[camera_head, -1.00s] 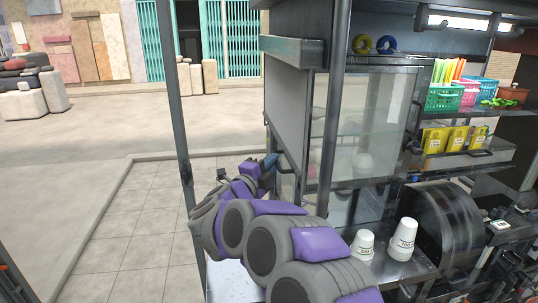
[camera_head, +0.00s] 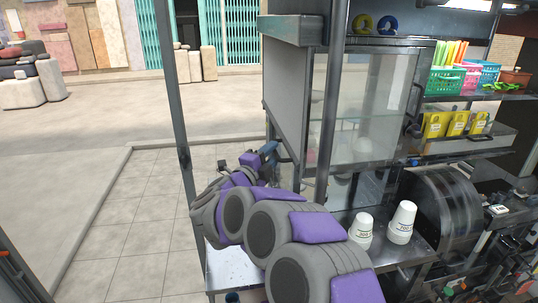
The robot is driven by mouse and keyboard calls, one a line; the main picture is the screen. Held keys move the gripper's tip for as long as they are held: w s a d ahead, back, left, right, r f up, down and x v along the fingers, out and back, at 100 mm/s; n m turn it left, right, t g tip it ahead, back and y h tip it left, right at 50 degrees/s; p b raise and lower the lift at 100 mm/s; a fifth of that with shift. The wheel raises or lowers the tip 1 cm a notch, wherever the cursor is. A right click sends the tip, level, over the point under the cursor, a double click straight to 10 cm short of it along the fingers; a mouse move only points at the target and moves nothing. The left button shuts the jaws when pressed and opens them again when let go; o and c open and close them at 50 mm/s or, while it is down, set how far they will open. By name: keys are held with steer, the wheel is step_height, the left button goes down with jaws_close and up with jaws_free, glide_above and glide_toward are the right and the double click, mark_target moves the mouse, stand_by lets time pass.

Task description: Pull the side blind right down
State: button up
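The side blind (camera_head: 286,92) is a grey panel hanging below a metal roller housing (camera_head: 297,30) on the near side of the stall. It reaches down to about the height of my gripper (camera_head: 270,150). My gripper is at the blind's lower edge, beside a dark handle or bar there. The fingers are small and partly hidden by my wrist, so I cannot tell whether they are shut on it. My grey and purple arm stretches from the bottom of the view up to the blind.
A metal post (camera_head: 177,120) stands left of my arm, and another post (camera_head: 331,110) stands right of the blind. White cup stacks (camera_head: 402,222) stand on the metal counter (camera_head: 400,255). A glass cabinet (camera_head: 375,105) is behind them. Tiled floor (camera_head: 130,215) at left is clear.

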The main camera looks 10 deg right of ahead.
steer(key=shift+r, duration=0.1)
steer(key=p+v, duration=0.1)
steer(key=v, duration=1.6)
steer(key=shift+a, duration=0.2)
steer(key=shift+s, duration=0.15)
